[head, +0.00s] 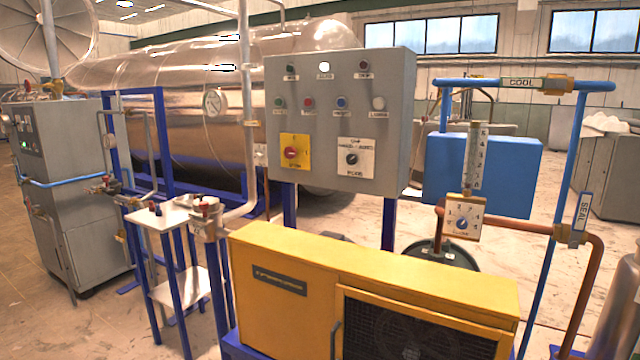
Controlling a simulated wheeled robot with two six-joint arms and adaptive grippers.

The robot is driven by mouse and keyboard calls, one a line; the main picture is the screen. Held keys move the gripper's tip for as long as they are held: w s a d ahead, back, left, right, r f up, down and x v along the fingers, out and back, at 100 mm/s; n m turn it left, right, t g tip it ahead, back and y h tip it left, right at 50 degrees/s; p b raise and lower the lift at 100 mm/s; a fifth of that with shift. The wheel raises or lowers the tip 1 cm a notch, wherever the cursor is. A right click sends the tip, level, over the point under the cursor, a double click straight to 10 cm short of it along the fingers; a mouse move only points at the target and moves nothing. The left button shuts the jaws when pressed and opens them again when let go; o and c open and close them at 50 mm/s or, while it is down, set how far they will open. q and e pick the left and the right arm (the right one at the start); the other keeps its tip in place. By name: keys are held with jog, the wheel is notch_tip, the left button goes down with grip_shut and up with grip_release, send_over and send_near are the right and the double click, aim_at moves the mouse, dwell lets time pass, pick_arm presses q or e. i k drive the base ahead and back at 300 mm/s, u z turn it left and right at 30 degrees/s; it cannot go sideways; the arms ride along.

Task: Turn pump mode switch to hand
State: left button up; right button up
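A grey control box (330,120) on blue legs stands in the middle of the head view. A black rotary switch (352,158) sits on a white plate at its lower right. It looks like the pump mode switch, but the plate's lettering is too small to read surely. The knob's pointer direction is not clear. A red rotary switch (291,153) on a yellow plate is to its left. Several small lamps or buttons are above both. Neither of my grippers is in view.
A yellow machine housing (290,270) stands in front of and below the box. Blue and copper pipes with a gauge plate (463,218) are at right. A small white stand (165,215) is at left. A large metal tank (190,100) lies behind.

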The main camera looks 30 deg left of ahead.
aim_at(351, 159)
jog(key=k, duration=0.2)
jog(key=u, duration=1.6)
jog(key=i, duration=1.05)
jog(key=z, duration=1.3)
